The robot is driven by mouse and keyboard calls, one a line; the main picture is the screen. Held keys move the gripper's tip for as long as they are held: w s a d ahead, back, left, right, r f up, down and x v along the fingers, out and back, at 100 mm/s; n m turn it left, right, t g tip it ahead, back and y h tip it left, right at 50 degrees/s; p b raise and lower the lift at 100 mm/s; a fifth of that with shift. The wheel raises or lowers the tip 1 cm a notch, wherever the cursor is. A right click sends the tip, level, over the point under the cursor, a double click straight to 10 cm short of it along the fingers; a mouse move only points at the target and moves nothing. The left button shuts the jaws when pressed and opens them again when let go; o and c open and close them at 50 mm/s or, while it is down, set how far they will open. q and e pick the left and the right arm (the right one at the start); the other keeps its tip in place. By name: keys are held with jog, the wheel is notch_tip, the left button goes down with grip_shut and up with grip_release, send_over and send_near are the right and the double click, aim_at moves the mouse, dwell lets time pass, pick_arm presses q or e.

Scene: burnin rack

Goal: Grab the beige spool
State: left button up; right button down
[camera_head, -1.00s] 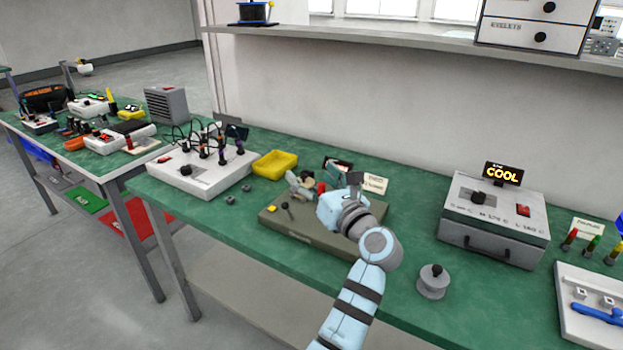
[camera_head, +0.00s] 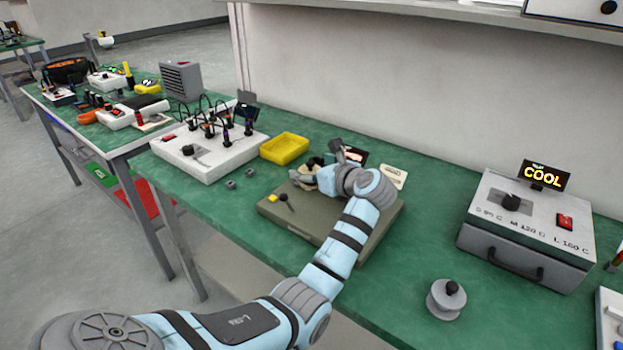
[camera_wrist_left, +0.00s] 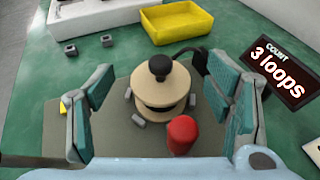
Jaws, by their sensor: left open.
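The beige spool (camera_wrist_left: 158,98) with a black knob on top stands upright in the left wrist view, on the olive base plate (camera_wrist_left: 105,140). In the head view the spool is largely hidden behind my left arm. My left gripper (camera_wrist_left: 163,105) is open, with one teal-padded finger on each side of the spool and a visible gap to each. In the head view the left gripper (camera_head: 322,172) is over the back of the base plate. My right gripper is not in view.
A red cylinder (camera_wrist_left: 182,134) stands close beside the spool. A display reading "3 loops" (camera_wrist_left: 280,72) is at the right, a yellow tray (camera_wrist_left: 187,22) behind. A grey spool (camera_head: 445,299) and a grey box with a COOL display (camera_head: 525,232) stand further right on the green table.

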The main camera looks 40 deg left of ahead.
pick_arm(q)
jog(key=shift+x, duration=0.8)
jog(key=shift+w+a+f, duration=0.2)
jog(key=shift+w, duration=0.05)
jog(key=shift+s+d+r, duration=0.1)
jog(key=shift+s+r, duration=0.05)
jog(key=shift+r, duration=0.05)
jog(key=c, duration=1.4)
